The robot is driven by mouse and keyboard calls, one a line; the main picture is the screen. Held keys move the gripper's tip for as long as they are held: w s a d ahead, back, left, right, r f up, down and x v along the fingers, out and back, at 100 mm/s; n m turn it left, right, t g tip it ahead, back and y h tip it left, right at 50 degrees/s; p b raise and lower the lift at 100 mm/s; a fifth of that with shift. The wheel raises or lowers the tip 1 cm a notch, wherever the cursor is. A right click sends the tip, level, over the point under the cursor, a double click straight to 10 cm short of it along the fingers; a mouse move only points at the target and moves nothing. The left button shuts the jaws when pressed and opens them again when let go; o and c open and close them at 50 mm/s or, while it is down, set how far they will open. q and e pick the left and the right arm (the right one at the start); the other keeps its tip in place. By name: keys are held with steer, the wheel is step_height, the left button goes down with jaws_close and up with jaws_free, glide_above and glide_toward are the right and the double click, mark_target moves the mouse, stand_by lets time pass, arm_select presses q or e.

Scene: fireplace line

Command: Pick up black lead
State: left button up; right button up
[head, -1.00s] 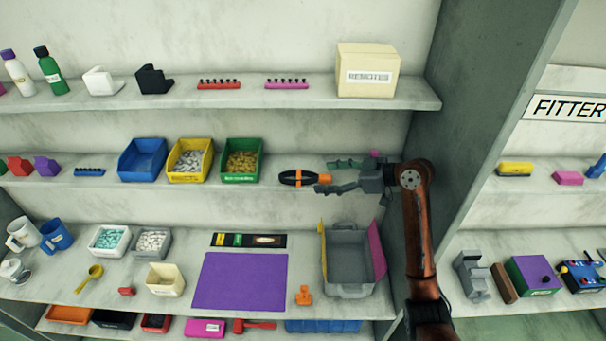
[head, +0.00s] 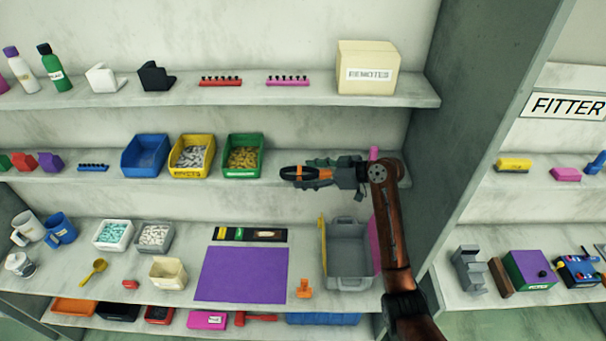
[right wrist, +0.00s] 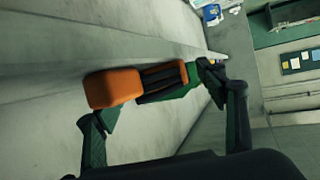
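The black lead (head: 292,171) is a black loop with an orange part, on the middle shelf at the right of the green bin. My right gripper (head: 312,173) reaches in from the right, its fingers above and below the orange part in the picture. In the right wrist view the lead's orange end (right wrist: 113,88) and black strands lie between and beyond the fingers of my right gripper (right wrist: 158,100). The fingers stand wide apart, so it looks open; contact with the lead is unclear. My left gripper is not in view.
The green bin (head: 243,173) stands just left of the lead. A grey crate (head: 346,285) is on the shelf below, beside a purple mat (head: 241,274). A side panel (head: 470,110) bounds the shelves at right. The box marked REMOTES (head: 370,50) is above.

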steer(key=c, duration=1.1)
steer(key=shift+c, duration=0.2)
